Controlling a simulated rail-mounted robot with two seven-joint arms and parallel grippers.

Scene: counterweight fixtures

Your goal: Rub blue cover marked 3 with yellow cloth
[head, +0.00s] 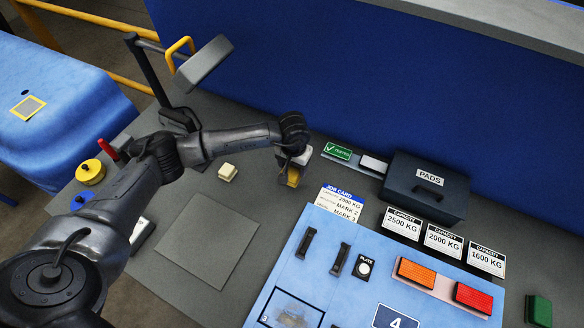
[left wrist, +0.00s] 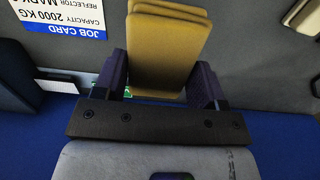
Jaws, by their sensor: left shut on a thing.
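My left gripper (head: 292,167) is shut on a folded yellow cloth (head: 293,178), held over the grey worktop near the job card. In the left wrist view, the mustard-yellow cloth (left wrist: 168,45) sits as a layered pad between the two dark fingers of the gripper (left wrist: 162,78). A light blue panel (head: 270,290) lies at the lower middle of the head view, with a dark blue plate marked 4 (head: 397,318) cut by the bottom edge. I cannot make out a blue cover marked 3. My right gripper is not in view.
A job card (head: 342,204), a dark PADS box (head: 425,188) and capacity cards (head: 443,241) stand right of the gripper. Orange (head: 416,273) and red (head: 473,298) blocks lie on the panel. A cream block (head: 227,172) is at left. The grey square (head: 207,240) is clear.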

